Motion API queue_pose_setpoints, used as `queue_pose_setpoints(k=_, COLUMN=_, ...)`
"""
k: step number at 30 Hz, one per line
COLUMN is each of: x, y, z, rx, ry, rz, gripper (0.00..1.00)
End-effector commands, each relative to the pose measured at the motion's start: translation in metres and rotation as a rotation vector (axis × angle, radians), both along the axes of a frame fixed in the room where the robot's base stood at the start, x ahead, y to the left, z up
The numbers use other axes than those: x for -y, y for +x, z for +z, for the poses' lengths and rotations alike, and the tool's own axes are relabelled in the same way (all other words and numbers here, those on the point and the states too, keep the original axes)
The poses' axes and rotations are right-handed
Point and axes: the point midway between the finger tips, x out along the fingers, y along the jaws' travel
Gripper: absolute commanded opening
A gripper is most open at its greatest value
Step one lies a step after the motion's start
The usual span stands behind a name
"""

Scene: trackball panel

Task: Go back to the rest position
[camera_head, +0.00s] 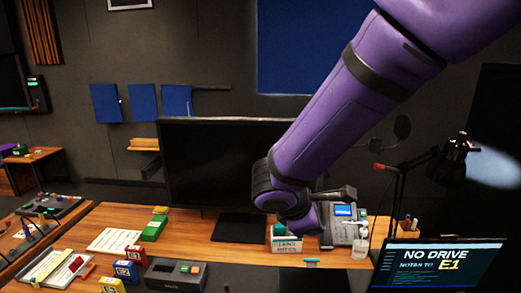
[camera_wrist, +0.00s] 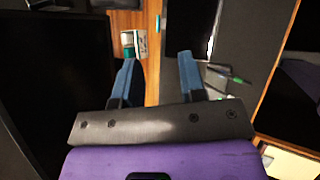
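My gripper (camera_wrist: 158,78) shows in the wrist view with its two blue-tipped fingers spread wide apart and nothing between them. In the head view my purple arm reaches down from the top right, and its wrist end hangs over the desk (camera_head: 205,218), in front of the monitor's right side. The fingers are hard to make out there.
A dark monitor (camera_head: 222,165) stands behind my wrist. A small labelled box (camera_head: 286,241) and a grey phone-like device (camera_head: 343,227) stand close by. A lamp (camera_head: 450,160) and a lit laptop screen (camera_head: 440,266) are at right. Coloured blocks (camera_head: 126,271) lie at front left.

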Motion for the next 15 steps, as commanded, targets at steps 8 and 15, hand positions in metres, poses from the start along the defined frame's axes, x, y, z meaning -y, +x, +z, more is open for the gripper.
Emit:
queue_pose_setpoints(k=8, x=0.085, y=-0.030, z=0.060, rx=0.069, ry=0.261, rz=-0.386, gripper=0.38)
queue_pose_setpoints(k=15, x=0.138, y=-0.072, z=0.098, rx=0.143, ry=0.495, rz=-0.688, gripper=0.38)
